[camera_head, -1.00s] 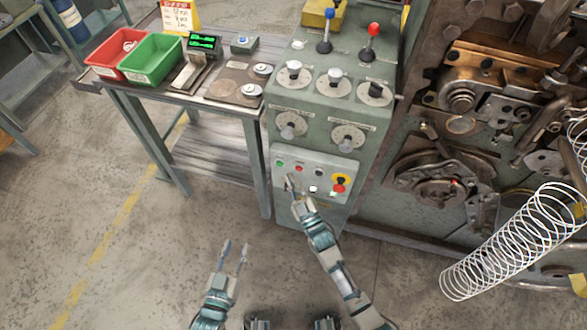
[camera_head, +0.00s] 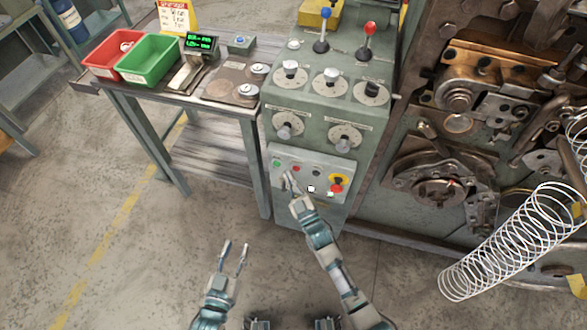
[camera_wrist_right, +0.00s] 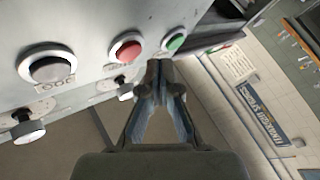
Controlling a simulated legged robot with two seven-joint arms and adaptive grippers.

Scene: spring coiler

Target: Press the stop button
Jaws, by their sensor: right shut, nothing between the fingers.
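The grey control panel (camera_head: 325,198) has a row of buttons. The small red button (camera_head: 296,168) is between a green button (camera_head: 277,163) and a dark button (camera_head: 316,173). In the right wrist view the red button (camera_wrist_right: 127,50) has a pale ring; its own label is not readable. My right gripper (camera_head: 288,177) is shut and empty, its tips just below the row, between red and green. In the right wrist view the tips (camera_wrist_right: 158,70) are close to the panel; I cannot tell whether they touch it. My left gripper (camera_head: 235,250) is open and empty over the floor.
A red mushroom button on a yellow base (camera_head: 337,184) is at the panel's right. Dials and two levers sit above. The coiling machine (camera_head: 445,190) and a wire spring (camera_head: 505,245) are right. A table (camera_head: 225,95) with red and green bins stands left.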

